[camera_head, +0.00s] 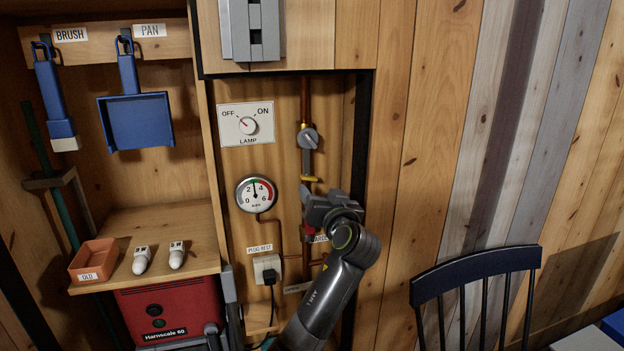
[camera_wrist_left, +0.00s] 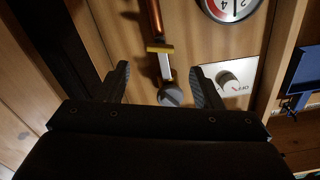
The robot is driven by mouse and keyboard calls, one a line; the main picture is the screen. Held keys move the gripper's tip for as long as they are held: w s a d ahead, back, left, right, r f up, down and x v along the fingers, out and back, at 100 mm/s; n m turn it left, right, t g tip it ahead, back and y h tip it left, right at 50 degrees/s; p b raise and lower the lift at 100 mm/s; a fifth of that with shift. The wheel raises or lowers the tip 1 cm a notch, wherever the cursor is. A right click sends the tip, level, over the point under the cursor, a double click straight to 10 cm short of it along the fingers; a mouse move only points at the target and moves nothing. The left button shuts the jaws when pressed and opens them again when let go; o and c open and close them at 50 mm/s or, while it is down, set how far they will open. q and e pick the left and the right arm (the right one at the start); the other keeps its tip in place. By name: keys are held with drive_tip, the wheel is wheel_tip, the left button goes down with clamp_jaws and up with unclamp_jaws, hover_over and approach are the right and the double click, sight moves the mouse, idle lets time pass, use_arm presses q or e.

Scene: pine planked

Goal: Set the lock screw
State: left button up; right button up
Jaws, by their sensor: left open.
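A grey round knob (camera_head: 308,138) sits on the copper pipe on the wall, with a pale bar below it ending in a yellow piece (camera_head: 310,179). No label names it as the lock screw. My left gripper (camera_head: 318,203) is lower on the pipe, in front of the wall, partly hidden by its own wrist. In the left wrist view, which is upside down, my left gripper (camera_wrist_left: 162,82) is open and empty. The knob (camera_wrist_left: 172,96) appears between its fingers, nearer the right one; whether they touch cannot be told.
A lamp switch (camera_head: 246,124) and a pressure gauge (camera_head: 256,194) are left of the pipe. A plug (camera_head: 268,270) sits in a socket below. A shelf (camera_head: 205,222) holds a tray (camera_head: 93,259) and two white bulbs. A dark chair (camera_head: 475,268) stands at right.

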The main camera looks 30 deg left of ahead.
sight(310, 180)
use_arm(q)
drive_tip(key=p+x, duration=0.1)
drive_tip(key=x, duration=0.6)
drive_tip(key=c, duration=1)
